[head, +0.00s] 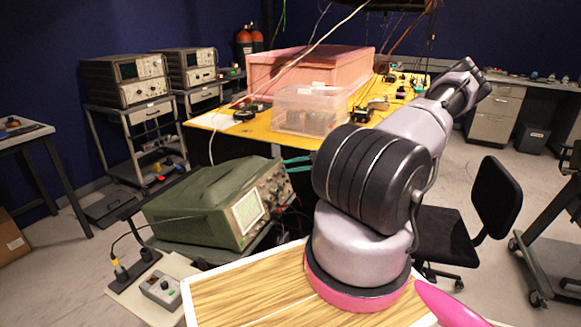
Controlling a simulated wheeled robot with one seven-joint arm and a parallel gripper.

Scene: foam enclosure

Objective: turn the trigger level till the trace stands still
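A green oscilloscope (205,210) stands low at the left of my arm. Its front panel is turned to the right, with a pale lit screen (248,211) and several small knobs (275,188) beside it. The trace and the knob labels are too small to read, so I cannot pick out the trigger level. Two teal prongs (297,164) reach left towards the panel's upper right edge. They may be my gripper's fingers, but the rest is hidden behind my arm. Whether they touch a knob is not clear.
A yellow bench (220,122) behind bears a clear plastic box (310,108), a pink foam enclosure (310,68) and small parts. Two more oscilloscopes stand on trolleys (148,112) at the back left. A small grey box (161,289) lies at front left. A black chair (495,200) stands right.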

